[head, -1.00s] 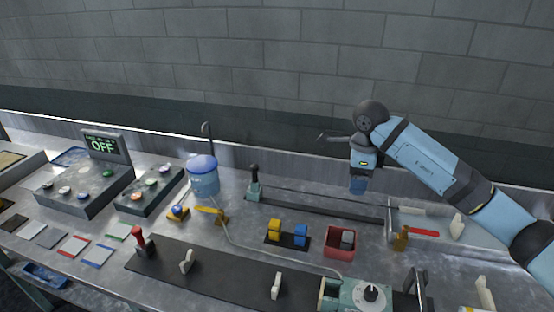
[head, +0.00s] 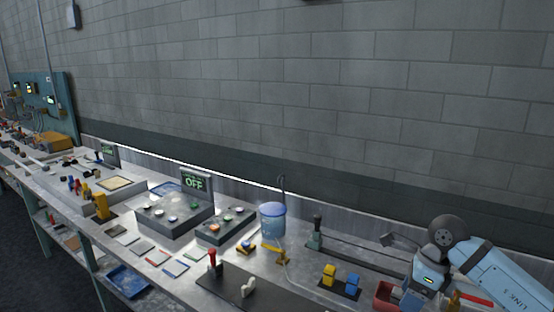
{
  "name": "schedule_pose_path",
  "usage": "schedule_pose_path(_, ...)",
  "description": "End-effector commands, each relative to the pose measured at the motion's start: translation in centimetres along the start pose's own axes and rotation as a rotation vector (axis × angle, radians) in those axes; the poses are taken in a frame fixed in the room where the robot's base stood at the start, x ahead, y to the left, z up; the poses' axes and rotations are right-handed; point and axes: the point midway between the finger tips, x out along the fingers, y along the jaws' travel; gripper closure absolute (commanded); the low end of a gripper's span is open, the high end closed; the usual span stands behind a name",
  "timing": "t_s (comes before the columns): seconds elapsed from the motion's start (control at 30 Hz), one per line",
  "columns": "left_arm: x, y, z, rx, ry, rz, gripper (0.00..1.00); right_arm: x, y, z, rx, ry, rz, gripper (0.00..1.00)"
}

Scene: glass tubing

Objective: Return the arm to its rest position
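My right arm comes in at the lower right of the head view. Its light-blue wrist bends downward, and my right gripper (head: 411,298) hangs at the bottom edge, close beside the red bin (head: 385,297) in the picture. The gripper is small and partly cut off, so I cannot tell whether its fingers are open or shut, or whether it holds anything. My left arm and gripper are out of view.
The metal bench (head: 190,285) runs along the grey block wall. It carries a blue-lidded container (head: 272,222), yellow and blue blocks (head: 340,277), button panels and an OFF display (head: 195,183). A blue tray (head: 129,281) sits at the front left.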

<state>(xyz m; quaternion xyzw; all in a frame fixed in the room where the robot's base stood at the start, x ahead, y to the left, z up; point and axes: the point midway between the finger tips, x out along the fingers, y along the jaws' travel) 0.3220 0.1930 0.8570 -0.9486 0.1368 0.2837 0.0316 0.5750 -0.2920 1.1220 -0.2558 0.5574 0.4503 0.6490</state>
Motion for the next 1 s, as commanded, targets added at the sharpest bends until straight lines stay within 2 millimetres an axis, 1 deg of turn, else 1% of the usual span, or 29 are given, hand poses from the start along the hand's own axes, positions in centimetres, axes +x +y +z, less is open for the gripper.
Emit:
schedule_pose_path(0.03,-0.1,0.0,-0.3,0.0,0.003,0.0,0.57,1.9,1.7,1.1,0.003,-0.078,0.071,0.36)
schedule_pose_path(0.07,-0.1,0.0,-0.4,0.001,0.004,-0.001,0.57,2.8,2.8,1.9,0.007,-0.132,0.114,0.36)
schedule_pose_path(0.1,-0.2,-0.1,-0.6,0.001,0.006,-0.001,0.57,4.0,4.3,2.9,0.021,-0.21,0.179,0.36)
schedule_pose_path(0.17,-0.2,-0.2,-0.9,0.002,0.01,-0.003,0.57,5.5,7.0,4.6,0.058,-0.342,0.289,0.36)
schedule_pose_path(0.2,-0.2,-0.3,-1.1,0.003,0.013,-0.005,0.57,6.4,8.7,5.7,0.097,-0.436,0.37,0.36)
schedule_pose_path(0.27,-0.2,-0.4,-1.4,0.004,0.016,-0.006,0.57,7.2,11.4,7.2,0.179,-0.585,0.501,0.36)
schedule_pose_path(0.3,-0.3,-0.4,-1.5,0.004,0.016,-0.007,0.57,7.4,12.9,8.2,0.252,-0.688,0.593,0.36)
schedule_pose_path(0.33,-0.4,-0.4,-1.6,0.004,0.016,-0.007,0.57,7.4,13.9,8.8,0.316,-0.765,0.663,0.36)
schedule_pose_path(0.4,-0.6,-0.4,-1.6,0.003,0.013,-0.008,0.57,7.3,15.6,9.7,0.491,-0.933,0.819,0.36)
schedule_pose_path(0.47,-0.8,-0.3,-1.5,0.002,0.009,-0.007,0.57,7.1,16.2,9.9,0.668,-1.062,0.947,0.36)
schedule_pose_path(0.5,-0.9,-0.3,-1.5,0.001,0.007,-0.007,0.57,7.1,16.3,9.8,0.801,-1.141,1.028,0.36)
schedule_pose_path(0.57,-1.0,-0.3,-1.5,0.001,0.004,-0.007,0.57,7.5,16.0,9.0,1.016,-1.244,1.139,0.36)
schedule_pose_path(0.6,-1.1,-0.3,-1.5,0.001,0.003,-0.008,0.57,8.0,15.7,8.2,1.175,-1.302,1.208,0.36)
schedule_pose_path(0.67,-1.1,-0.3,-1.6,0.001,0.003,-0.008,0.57,9.3,15.1,6.5,1.427,-1.372,1.298,0.36)
schedule_pose_path(0.7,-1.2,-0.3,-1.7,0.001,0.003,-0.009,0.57,10.6,14.9,5.0,1.606,-1.405,1.348,0.36)
schedule_pose_path(0.77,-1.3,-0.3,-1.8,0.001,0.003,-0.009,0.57,12.9,14.8,2.5,1.89,-1.431,1.411,0.36)
schedule_pose_path(0.8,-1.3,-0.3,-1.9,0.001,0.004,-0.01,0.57,14.7,15.0,0.6,2.083,-1.432,1.439,0.36)
schedule_pose_path(0.87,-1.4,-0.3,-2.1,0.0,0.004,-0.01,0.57,17.5,15.9,-2.2,2.369,-1.406,1.465,0.36)
schedule_pose_path(0.9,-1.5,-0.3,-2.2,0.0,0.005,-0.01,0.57,19.3,16.7,-3.9,-2.384,1.289,-1.377,0.36)
schedule_pose_path(1.0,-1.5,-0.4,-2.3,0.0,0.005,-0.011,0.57,22.7,19.1,-7.2,-2.33,1.03,-1.178,0.36)
